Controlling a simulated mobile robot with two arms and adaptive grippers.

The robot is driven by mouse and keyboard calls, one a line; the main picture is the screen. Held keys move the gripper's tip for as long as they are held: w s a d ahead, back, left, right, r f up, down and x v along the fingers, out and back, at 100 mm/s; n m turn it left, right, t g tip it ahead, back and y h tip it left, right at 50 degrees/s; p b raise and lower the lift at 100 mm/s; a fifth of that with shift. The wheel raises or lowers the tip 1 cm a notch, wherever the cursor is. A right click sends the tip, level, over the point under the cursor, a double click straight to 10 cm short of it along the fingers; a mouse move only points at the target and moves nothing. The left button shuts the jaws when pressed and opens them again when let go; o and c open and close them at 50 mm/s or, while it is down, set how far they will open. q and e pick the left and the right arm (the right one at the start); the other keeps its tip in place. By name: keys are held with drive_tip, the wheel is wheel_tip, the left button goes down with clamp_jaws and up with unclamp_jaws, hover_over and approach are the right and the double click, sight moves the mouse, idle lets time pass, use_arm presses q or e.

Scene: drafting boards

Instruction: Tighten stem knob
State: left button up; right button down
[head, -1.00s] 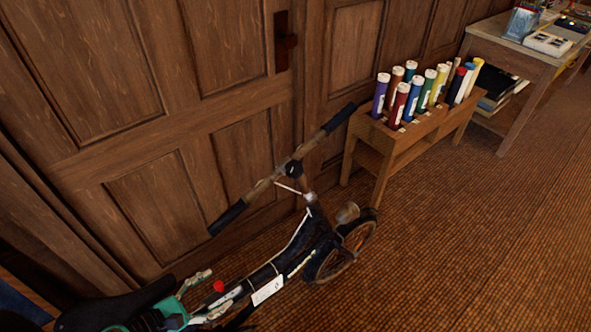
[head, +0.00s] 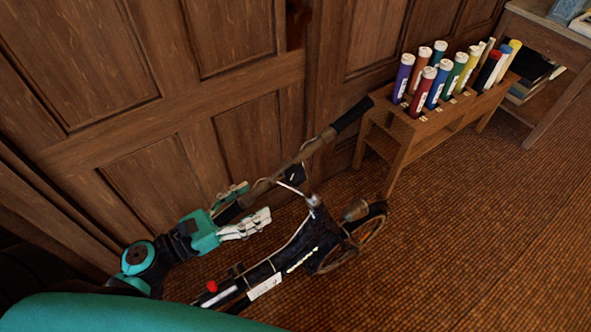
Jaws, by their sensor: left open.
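A black folding bicycle (head: 312,250) stands by the wooden door. Its brown handlebar (head: 272,184) with black grips runs up to the right across the door. A small black part (head: 294,175), which may be the stem knob, sits at the handlebar's middle, above the stem. A red knob (head: 212,287) shows lower on the frame. My left gripper (head: 257,202), teal with pale fingers, is open and empty-looking near the left half of the handlebar, left of the black part. It overlaps the bar in view; I cannot tell if it touches. My right gripper is out of view.
A wooden rack (head: 425,125) with several coloured tubes stands behind the front wheel. A wooden desk (head: 548,45) is at the upper right. The door (head: 150,110) is close behind the handlebar. The brown floor (head: 470,240) at right is clear.

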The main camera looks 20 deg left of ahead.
sight(295, 177)
use_arm(q)
drive_tip(key=p+x, duration=0.3)
drive_tip(key=x, duration=0.7)
drive_tip(key=shift+w, duration=0.2)
drive_tip(key=shift+w+d, duration=0.2)
drive_tip(key=shift+w, duration=0.05)
drive_tip(key=shift+w+d, duration=0.1)
drive_tip(key=shift+w, duration=0.05)
drive_tip(key=c, duration=1)
drive_tip(key=shift+f, duration=0.1)
drive_tip(key=shift+c, duration=1.1)
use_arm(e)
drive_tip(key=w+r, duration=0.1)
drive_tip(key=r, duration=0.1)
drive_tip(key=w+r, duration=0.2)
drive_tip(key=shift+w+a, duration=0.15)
